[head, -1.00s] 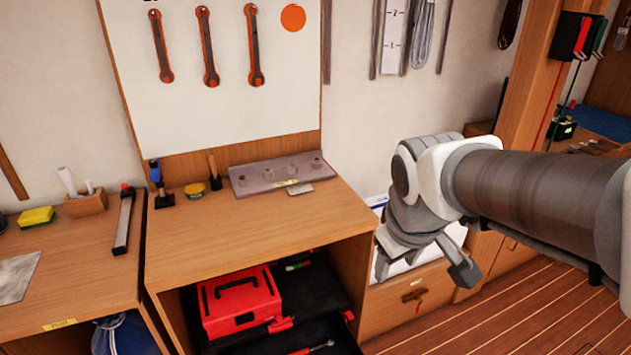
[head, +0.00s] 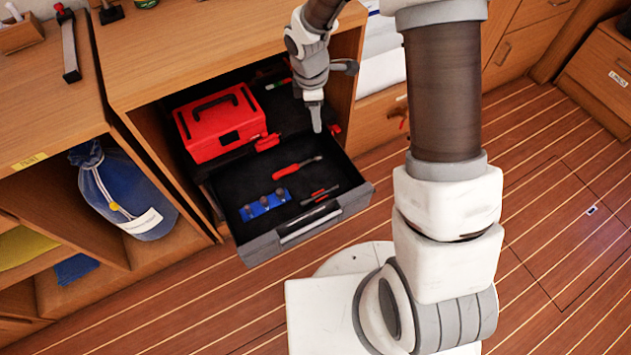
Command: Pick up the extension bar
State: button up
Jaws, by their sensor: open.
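My gripper (head: 316,118) points down over the back right part of the open drawer (head: 228,192), with its fingers open and nothing seen between them. The fingers overlap in this view. A short dark bar with red on it (head: 320,194) lies in the drawer near the front right, below and apart from my gripper. It looks like the extension bar, but it is too small to be sure. A red-handled tool with a metal end (head: 297,167) lies behind it. A blue holder with several sockets (head: 265,205) lies to its left.
A red toolbox (head: 220,125) sits at the drawer's back left. The cabinet's wooden top (head: 200,45) overhangs the drawer's back. A blue bag (head: 125,190) is in the shelf on the left. The plank floor (head: 545,250) is clear on the right.

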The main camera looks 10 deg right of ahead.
jog(key=s+a+f+n+g+b, duration=0.1)
jog(key=a+f+n+b, duration=0.15)
jog(key=f, duration=0.85)
jog(key=s+a+f+n+g+b, duration=0.1)
jog(key=a+f+n, duration=0.2)
jog(key=f, duration=0.7)
jog(key=b, duration=0.4)
send_over(305, 201)
jog(key=shift+y, duration=0.4)
jog(key=f, duration=1.1)
jog(key=shift+w+a, duration=0.2)
jog(key=shift+a, duration=0.1)
jog(key=shift+s+d+f+b, duration=0.15)
jog(key=shift+f+b, duration=0.35)
jog(key=shift+f, duration=1.05)
jog(key=shift+d+f+b, duration=0.2)
jog(key=shift+f+b, duration=0.3)
jog(key=shift+f, duration=1.05)
jog(key=shift+r, duration=0.1)
grip_shut()
